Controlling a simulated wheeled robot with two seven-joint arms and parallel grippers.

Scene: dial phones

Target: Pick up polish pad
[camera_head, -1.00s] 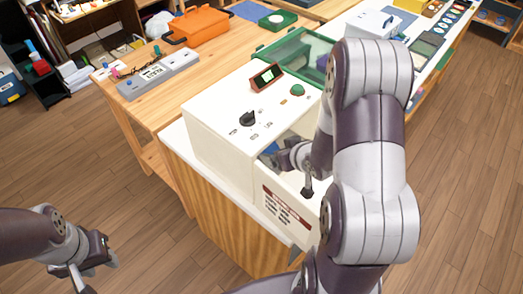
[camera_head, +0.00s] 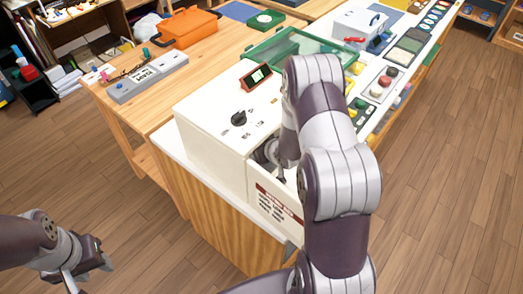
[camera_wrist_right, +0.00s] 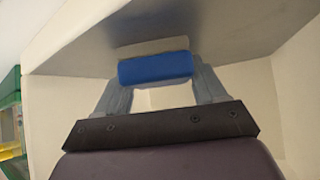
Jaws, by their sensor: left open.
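A blue block (camera_wrist_right: 155,68), which may be the polish pad, lies across the space between the fingertips of my right gripper (camera_wrist_right: 155,82) in the right wrist view. A pale piece shows behind it. The fingers stand apart near its two ends; whether they press on it I cannot tell. In the head view my right gripper reaches into the open bay of the white machine (camera_head: 215,125), and my arm largely hides the bay. My left gripper (camera_head: 88,274) is open and empty at the lower left, over the floor.
The machine's bay walls (camera_wrist_right: 255,75) surround my right gripper closely. A green tray (camera_head: 290,48) stands behind the machine. An orange case (camera_head: 185,27) and a grey device (camera_head: 147,78) are on the wooden table (camera_head: 117,108). Buttons and small devices line the right counter. The floor is clear.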

